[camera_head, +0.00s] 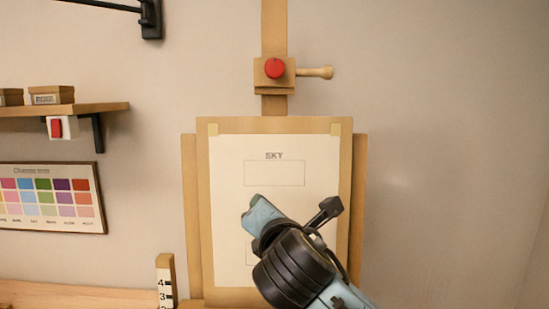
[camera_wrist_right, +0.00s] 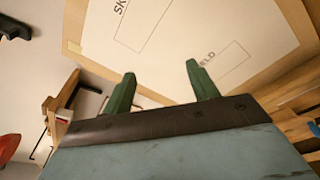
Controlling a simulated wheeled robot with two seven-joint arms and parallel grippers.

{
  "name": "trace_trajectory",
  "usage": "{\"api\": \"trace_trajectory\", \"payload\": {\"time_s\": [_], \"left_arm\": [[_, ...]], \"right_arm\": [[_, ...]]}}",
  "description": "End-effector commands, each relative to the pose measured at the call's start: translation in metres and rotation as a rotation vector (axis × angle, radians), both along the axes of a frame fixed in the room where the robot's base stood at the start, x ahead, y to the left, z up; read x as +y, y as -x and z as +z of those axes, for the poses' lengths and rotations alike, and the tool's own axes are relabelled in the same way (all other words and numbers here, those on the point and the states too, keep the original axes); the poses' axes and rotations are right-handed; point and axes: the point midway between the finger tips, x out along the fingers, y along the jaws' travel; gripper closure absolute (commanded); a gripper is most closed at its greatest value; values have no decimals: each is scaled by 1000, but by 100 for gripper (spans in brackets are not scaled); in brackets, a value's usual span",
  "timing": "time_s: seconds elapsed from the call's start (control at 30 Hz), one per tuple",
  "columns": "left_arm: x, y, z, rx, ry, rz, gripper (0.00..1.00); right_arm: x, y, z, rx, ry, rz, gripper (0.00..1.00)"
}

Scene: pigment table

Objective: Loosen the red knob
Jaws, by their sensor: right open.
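The red knob (camera_head: 275,68) is round and sits on a wooden block on the easel's upright post, above the board. A wooden peg handle (camera_head: 315,72) sticks out to the right of the block. My right arm comes in from the lower right in the head view, in front of the board and well below the knob. My right gripper (camera_wrist_right: 161,70) shows two green fingers spread apart and empty, with the paper beyond them. My left gripper is not in view.
The easel board (camera_head: 203,200) holds a paper marked SKY. A shelf (camera_head: 100,108) with small boxes, a red switch (camera_head: 56,128) and a colour chart (camera_head: 60,200) are on the left wall. A numbered post (camera_head: 165,282) stands at lower left. Space right of the easel is clear.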

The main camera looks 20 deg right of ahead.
Motion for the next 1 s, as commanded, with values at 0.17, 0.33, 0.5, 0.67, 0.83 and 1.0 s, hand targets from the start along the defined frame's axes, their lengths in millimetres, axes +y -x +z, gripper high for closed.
{"api": "trace_trajectory", "payload": {"time_s": [0.17,0.33,0.5,0.67,0.83,1.0], "left_arm": [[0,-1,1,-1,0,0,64],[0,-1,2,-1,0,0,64],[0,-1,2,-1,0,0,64],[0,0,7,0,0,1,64],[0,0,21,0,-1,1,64],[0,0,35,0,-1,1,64]], "right_arm": [[2,0,110,-186,428,-57,41],[2,12,178,-280,711,-154,41],[1,19,208,-312,838,-216,41],[-2,10,218,-313,860,-227,41],[-10,-17,231,-311,857,-227,41],[-20,-50,245,-311,855,-226,41]]}}
